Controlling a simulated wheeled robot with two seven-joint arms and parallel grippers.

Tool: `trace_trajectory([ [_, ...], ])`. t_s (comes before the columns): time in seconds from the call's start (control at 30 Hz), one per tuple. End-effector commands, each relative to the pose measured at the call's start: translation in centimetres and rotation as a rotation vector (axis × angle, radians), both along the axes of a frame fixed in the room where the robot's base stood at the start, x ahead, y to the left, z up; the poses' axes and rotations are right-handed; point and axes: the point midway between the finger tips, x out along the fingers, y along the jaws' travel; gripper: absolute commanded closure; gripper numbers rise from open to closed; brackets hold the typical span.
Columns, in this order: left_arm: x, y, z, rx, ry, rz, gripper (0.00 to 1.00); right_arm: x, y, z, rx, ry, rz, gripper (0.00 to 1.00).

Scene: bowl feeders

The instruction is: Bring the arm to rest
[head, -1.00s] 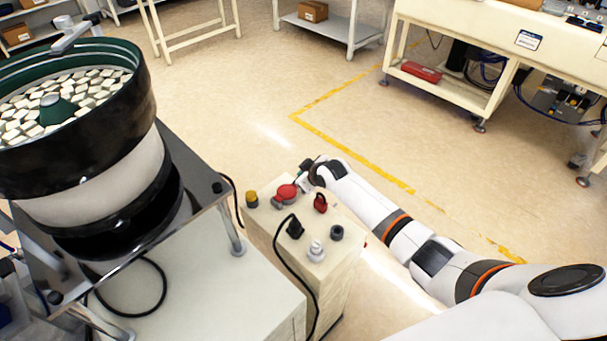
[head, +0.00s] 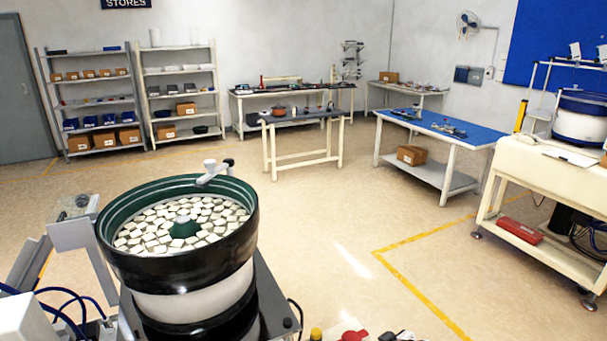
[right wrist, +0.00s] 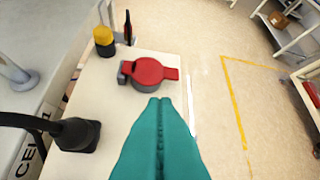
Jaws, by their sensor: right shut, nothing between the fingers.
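My right gripper (right wrist: 160,103) shows in the right wrist view as two teal fingers pressed together, with nothing between them. Its tips are close to a red round switch with a grey collar (right wrist: 148,73) on top of a cream control box (right wrist: 105,158). I cannot tell whether they touch it. In the head view only the top of the red switch (head: 354,335) shows at the bottom edge. My left gripper is not in view.
A bowl feeder (head: 178,260) full of pale parts stands at the left. A yellow-capped knob (right wrist: 103,37) and a black plug with cable (right wrist: 75,135) are on the box. Open floor (head: 330,220) lies beyond, with benches and shelves at the back.

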Motion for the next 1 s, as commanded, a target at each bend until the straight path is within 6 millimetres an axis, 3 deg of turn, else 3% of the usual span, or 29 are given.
trace_trajectory([
  [0.1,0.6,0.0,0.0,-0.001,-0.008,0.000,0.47,-7.0,3.6,-1.1,0.032,0.094,0.014,1.00],
  [0.2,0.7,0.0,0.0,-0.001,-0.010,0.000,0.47,-13.1,5.3,-0.7,0.049,0.171,-0.008,1.00],
  [0.3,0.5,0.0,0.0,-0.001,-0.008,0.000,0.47,-18.5,5.7,0.5,0.056,0.239,-0.051,1.00],
  [0.4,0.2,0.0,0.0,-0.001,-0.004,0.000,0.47,-22.5,5.4,1.7,0.054,0.289,-0.097,1.00],
  [0.7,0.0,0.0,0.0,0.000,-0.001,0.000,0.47,-30.3,3.9,5.1,0.045,0.385,-0.215,1.00],
  [1.0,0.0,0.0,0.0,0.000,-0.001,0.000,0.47,-35.6,2.4,8.1,0.032,0.449,-0.314,1.00],
])
